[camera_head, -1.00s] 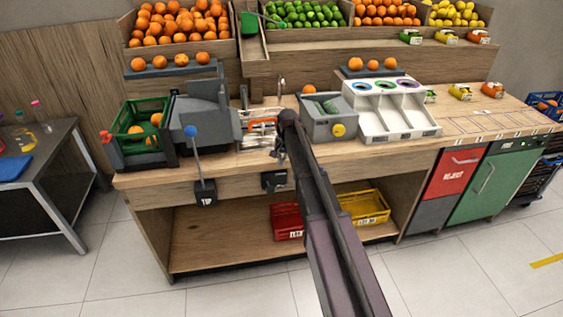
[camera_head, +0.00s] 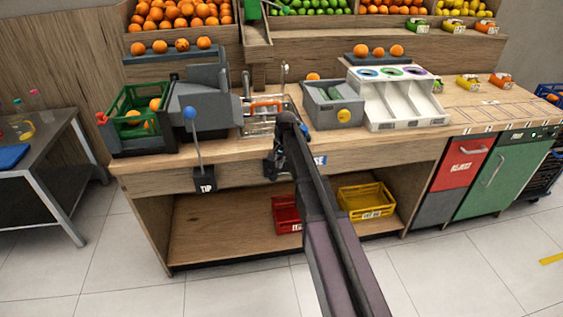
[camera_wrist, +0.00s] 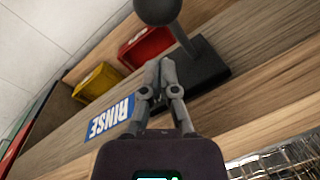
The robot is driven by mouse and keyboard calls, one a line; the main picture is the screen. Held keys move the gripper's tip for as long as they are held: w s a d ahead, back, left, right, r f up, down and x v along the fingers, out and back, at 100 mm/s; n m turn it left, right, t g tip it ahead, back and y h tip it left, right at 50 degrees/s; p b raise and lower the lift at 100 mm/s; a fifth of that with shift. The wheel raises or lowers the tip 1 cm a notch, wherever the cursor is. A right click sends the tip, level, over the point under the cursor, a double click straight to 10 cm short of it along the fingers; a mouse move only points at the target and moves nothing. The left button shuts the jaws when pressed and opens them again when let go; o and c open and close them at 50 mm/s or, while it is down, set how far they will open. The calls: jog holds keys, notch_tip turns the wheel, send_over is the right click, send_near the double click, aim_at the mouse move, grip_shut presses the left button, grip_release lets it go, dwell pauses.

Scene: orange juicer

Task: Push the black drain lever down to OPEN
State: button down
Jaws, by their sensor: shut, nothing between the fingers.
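The black drain lever, a black ball knob (camera_wrist: 157,10) on a dark rod with a black base plate (camera_wrist: 203,68), shows in the wrist view on the wooden counter front. My gripper (camera_wrist: 162,64) is shut and empty. In the head view my gripper (camera_head: 273,168) is at the counter's front edge, and my arm and gripper hide most of the lever.
A blue RINSE label (camera_wrist: 111,118) is beside the lever. A blue-knobbed lever (camera_head: 191,113) with a TIP plate stands to the left. Red (camera_head: 286,214) and yellow (camera_head: 366,202) crates sit on the lower shelf. A metal basin (camera_head: 262,122) is behind on the counter.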

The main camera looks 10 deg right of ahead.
jog(key=shift+s+a+f, duration=0.2)
jog(key=shift+s+a, duration=0.35)
jog(key=shift+s, duration=0.35)
jog(key=shift+s+d+f, duration=0.1)
jog(key=shift+s+d, duration=0.05)
jog(key=shift+d, duration=0.1)
jog(key=shift+a+b, duration=0.1)
jog(key=shift+b, duration=0.2)
